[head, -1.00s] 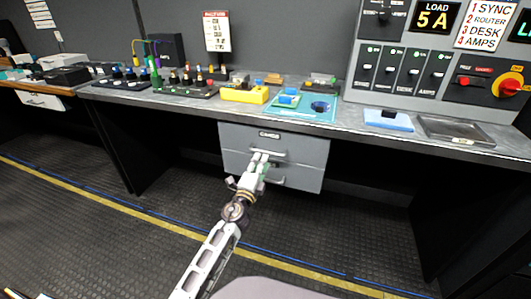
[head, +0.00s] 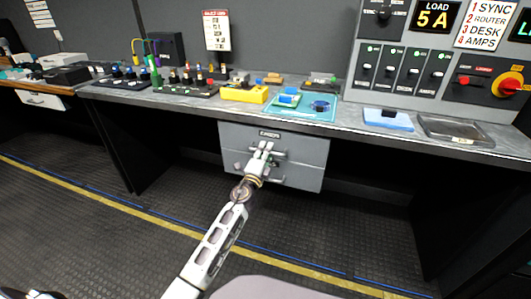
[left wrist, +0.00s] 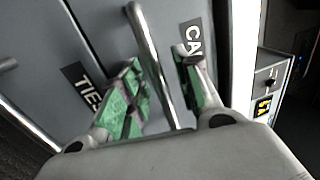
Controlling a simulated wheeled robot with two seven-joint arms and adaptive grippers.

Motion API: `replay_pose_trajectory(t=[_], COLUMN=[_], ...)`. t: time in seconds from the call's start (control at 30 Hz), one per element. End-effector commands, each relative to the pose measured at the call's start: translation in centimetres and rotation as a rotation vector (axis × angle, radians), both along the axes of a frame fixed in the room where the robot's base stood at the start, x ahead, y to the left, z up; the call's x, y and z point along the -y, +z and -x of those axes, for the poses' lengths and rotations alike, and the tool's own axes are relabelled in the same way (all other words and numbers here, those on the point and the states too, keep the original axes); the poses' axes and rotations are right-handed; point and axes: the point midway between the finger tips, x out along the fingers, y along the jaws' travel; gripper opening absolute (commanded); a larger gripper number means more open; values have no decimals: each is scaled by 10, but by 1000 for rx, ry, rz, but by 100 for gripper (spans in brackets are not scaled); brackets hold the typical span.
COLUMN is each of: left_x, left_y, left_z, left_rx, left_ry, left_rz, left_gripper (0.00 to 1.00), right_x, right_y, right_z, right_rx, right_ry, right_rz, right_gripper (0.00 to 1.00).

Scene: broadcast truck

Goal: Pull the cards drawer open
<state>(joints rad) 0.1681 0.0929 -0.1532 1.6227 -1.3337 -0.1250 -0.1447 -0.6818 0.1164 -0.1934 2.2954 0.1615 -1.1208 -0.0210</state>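The cards drawer (head: 304,148) is the upper grey drawer under the desk, and its front looks flush with its unit. Its label (left wrist: 192,38) is partly covered by a finger in the left wrist view. The metal bar handle (left wrist: 150,55) runs between the two green-padded fingers of my left gripper (left wrist: 158,90), which are apart, one on each side of the bar. I cannot see clear contact with either pad. In the head view, my left gripper (head: 263,149) covers part of the handle. My right gripper is out of view.
The ties drawer (head: 305,180) is directly below, with its label (left wrist: 82,86) close to a finger. The desk top (head: 205,103) overhangs the drawers and holds a teal tray (head: 325,116) and a yellow box (head: 243,94). The floor in front is clear.

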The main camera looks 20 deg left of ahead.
Motion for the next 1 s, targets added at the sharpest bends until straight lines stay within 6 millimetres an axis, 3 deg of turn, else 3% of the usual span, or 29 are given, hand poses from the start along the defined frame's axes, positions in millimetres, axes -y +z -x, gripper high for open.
replay_pose_trajectory(t=[0.2, 0.47, 1.0], left_x=[0, 0, 4], left_y=[0, 0, -1], left_z=[0, 0, 1], left_rx=[0, 0, -1], left_ry=[0, 0, 0], left_rz=[0, 0, 0], left_gripper=[33, 0, 0], right_x=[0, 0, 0], right_y=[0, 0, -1], right_z=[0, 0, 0], right_rx=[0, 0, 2], right_ry=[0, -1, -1], right_rz=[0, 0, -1], right_gripper=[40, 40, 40])
